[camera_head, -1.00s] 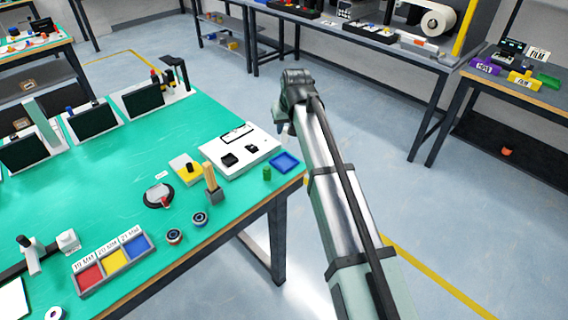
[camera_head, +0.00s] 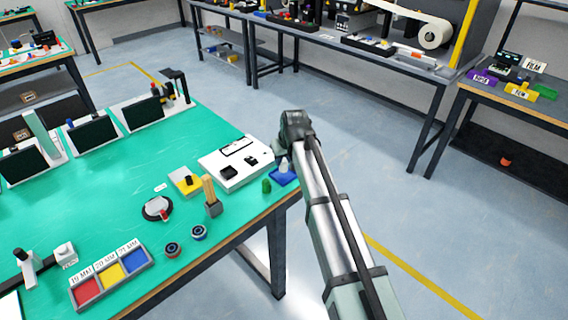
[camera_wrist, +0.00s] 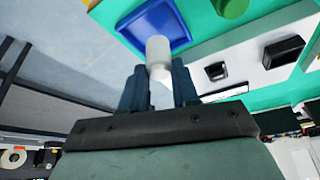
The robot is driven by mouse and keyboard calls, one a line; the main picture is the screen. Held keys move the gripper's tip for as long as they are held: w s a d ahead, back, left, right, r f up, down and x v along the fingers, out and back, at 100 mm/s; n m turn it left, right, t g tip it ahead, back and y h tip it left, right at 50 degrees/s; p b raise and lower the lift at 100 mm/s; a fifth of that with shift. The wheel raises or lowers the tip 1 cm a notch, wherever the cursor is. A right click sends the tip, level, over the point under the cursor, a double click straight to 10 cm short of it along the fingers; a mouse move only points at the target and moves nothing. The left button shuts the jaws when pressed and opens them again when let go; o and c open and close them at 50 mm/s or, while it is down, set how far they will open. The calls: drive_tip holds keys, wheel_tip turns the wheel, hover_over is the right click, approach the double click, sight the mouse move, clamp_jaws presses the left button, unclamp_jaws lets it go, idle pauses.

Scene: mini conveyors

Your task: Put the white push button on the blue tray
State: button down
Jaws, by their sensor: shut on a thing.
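The white push button (camera_head: 284,165) is at the table's right corner, in front of the blue tray (camera_head: 282,180) in the head view. In the wrist view the button (camera_wrist: 158,52) is between the two dark fingers of my gripper (camera_wrist: 159,78), which is shut on it. The blue tray (camera_wrist: 181,24) lies beyond the button there, and the button covers part of it. I cannot tell whether the button touches the tray. In the head view my gripper (camera_head: 283,152) is partly hidden by my wrist.
A green cylinder (camera_head: 266,186) stands just left of the tray. A white panel with dark parts (camera_head: 236,166) lies behind it. A wooden block in a grey holder (camera_head: 211,196) stands further left. The table's edge is close to the tray's right.

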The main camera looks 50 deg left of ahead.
drive_tip(key=shift+f, duration=1.15)
drive_tip(key=shift+f, duration=0.15)
drive_tip(key=c, duration=0.8)
unclamp_jaws()
drive_tip(key=shift+c, duration=0.2)
drive_tip(key=v, duration=1.2)
drive_tip(key=shift+r, duration=0.2)
